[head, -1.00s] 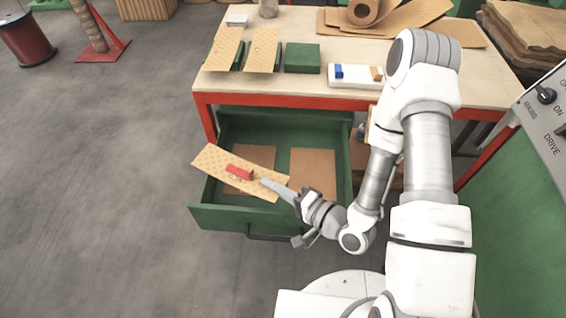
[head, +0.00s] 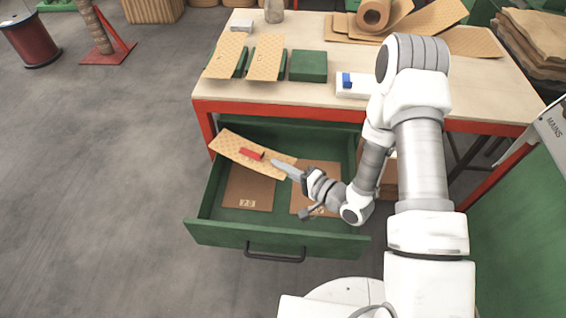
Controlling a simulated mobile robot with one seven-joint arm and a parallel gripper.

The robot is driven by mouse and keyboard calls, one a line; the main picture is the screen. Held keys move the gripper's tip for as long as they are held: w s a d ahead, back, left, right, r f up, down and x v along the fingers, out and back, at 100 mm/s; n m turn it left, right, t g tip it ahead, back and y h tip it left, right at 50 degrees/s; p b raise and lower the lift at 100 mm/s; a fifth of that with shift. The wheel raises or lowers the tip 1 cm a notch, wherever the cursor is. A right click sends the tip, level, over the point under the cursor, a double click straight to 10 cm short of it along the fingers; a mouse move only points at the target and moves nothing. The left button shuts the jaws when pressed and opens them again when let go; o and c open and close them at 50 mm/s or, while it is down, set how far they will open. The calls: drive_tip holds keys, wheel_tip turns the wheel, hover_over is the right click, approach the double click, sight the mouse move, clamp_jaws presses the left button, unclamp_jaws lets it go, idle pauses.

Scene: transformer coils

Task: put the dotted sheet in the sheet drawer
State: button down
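The dotted sheet (head: 229,147) is a tan patterned panel with a red block (head: 251,153) on it. It is tilted over the back left of the open green drawer (head: 300,232), with its left end near the drawer's left wall. My gripper (head: 283,168) reaches in from the right and is at the sheet's right end, seemingly shut on it; the fingertips are small in view. In the drawer lie two brown panels, the left one (head: 247,190) with a pale label and the right one (head: 316,180), partly hidden by my gripper.
On the red-edged table (head: 320,97) two other tan sheets (head: 225,57) (head: 265,58) lean on green blocks. Beside them are a bare green block (head: 308,66) and a white tray with a blue piece (head: 346,80). The floor left of the drawer is clear.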

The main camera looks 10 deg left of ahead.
drive_tip(key=shift+w+f, duration=0.3)
drive_tip(key=shift+w, duration=0.2)
drive_tip(key=shift+w+f, duration=0.25)
drive_tip(key=shift+w, duration=0.2)
drive_tip(key=shift+w+a+f+b, duration=0.1)
drive_tip(key=shift+w+f+b, duration=0.3)
drive_tip(key=shift+w+f, duration=0.3)
drive_tip(key=shift+w+a+f+b, duration=0.1)
drive_tip(key=shift+w+f+b, duration=0.35)
drive_tip(key=shift+w, duration=0.45)
drive_tip(key=shift+f+b, duration=0.35)
drive_tip(key=shift+f, duration=0.15)
drive_tip(key=c, duration=1.1)
unclamp_jaws()
drive_tip(key=shift+r, duration=0.1)
drive_tip(key=shift+d+r+p, duration=0.2)
drive_tip(key=shift+r+p, duration=0.4)
drive_tip(key=shift+p, duration=0.05)
drive_tip(key=p+v, duration=0.2)
drive_tip(key=v, duration=0.9)
drive_tip(key=shift+s+d, duration=0.2)
drive_tip(key=shift+d, duration=0.1)
